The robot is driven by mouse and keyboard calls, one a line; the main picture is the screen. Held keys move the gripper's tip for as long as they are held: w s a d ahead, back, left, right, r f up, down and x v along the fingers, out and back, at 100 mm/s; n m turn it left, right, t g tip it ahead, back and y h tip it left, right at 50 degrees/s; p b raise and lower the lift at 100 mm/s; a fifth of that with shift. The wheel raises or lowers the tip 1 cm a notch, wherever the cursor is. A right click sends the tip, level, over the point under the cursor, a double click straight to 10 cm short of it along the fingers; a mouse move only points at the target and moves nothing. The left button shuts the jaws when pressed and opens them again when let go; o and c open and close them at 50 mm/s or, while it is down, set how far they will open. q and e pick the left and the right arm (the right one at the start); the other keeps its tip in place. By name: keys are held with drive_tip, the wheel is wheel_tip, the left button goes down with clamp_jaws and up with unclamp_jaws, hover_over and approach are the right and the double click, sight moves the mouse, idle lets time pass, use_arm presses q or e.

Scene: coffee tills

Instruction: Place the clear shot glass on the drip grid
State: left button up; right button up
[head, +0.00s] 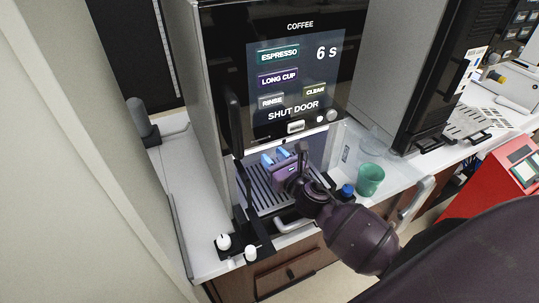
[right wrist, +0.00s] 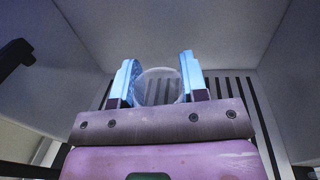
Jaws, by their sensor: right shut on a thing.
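My right gripper (head: 275,158) reaches into the open bay of the coffee machine (head: 222,75). Its two blue fingers are shut on the clear shot glass (right wrist: 160,88), whose round transparent outline shows between them in the right wrist view (right wrist: 157,80). The slatted drip grid (head: 262,197) forms the bay floor below the gripper; its dark slots also show behind the glass in the right wrist view (right wrist: 228,88). I cannot tell whether the glass touches the grid. In the head view the glass cannot be made out. My left gripper is not in view.
The machine's screen (head: 295,80) reads "6 s" and "SHUT DOOR". A green cup (head: 370,180) and a blue-topped item (head: 346,190) stand right of the bay, close to my right arm. White knobs (head: 223,242) sit at the front left. The left counter (head: 178,180) is mostly clear.

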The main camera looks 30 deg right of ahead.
drive_tip(key=w, duration=0.2)
drive_tip(key=shift+w+a, duration=0.15)
drive_tip(key=shift+w, duration=0.25)
drive_tip(key=shift+s+f+b, duration=0.1)
drive_tip(key=shift+f+b, duration=0.35)
drive_tip(key=shift+s+r, duration=0.1)
drive_tip(key=shift+r, duration=0.05)
drive_tip(key=o, duration=0.9)
drive_tip(key=shift+f, duration=0.2)
drive_tip(key=shift+o, duration=0.2)
